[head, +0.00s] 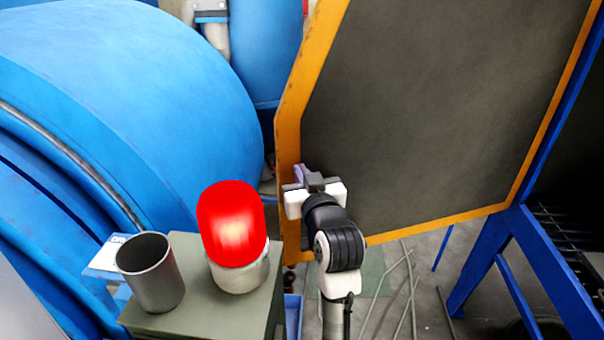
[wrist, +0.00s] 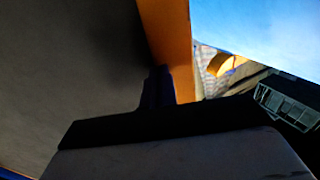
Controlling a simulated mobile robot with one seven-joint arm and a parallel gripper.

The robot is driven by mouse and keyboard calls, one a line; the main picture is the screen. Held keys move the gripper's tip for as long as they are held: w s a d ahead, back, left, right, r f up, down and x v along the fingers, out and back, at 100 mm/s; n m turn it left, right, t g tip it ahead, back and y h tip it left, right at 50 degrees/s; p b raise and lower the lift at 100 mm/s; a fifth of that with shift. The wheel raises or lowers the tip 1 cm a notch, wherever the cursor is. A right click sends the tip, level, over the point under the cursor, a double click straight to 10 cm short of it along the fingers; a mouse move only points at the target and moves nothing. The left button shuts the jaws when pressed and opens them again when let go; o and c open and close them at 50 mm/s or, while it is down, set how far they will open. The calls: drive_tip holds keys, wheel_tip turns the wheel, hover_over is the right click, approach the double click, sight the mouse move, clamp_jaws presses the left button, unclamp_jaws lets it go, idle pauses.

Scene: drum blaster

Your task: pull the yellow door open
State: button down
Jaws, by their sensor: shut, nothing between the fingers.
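The yellow door (head: 440,100) has an orange-yellow frame around a dark grey panel. It stands at an angle in the head view, its right edge along a blue post and its left edge near the blue drum. My gripper (head: 301,174) is at the lower left edge of the door, in front of the yellow frame. Its fingers look shut and empty. In the wrist view, my fingers (wrist: 158,88) show dark against the door's yellow edge (wrist: 168,40), with the grey panel to the left. I cannot tell whether the fingers touch the door. No handle is visible.
A big blue drum (head: 130,90) fills the left. A red lamp (head: 231,225) and a grey metal cup (head: 152,273) stand on a greenish box (head: 190,325) left of my arm. A blue stand (head: 490,270) is at the right. Thin rods lie on the floor below the door.

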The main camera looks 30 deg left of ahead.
drive_tip(key=x, duration=1.4)
drive_tip(key=shift+w, duration=0.55)
drive_tip(key=shift+a, duration=0.1)
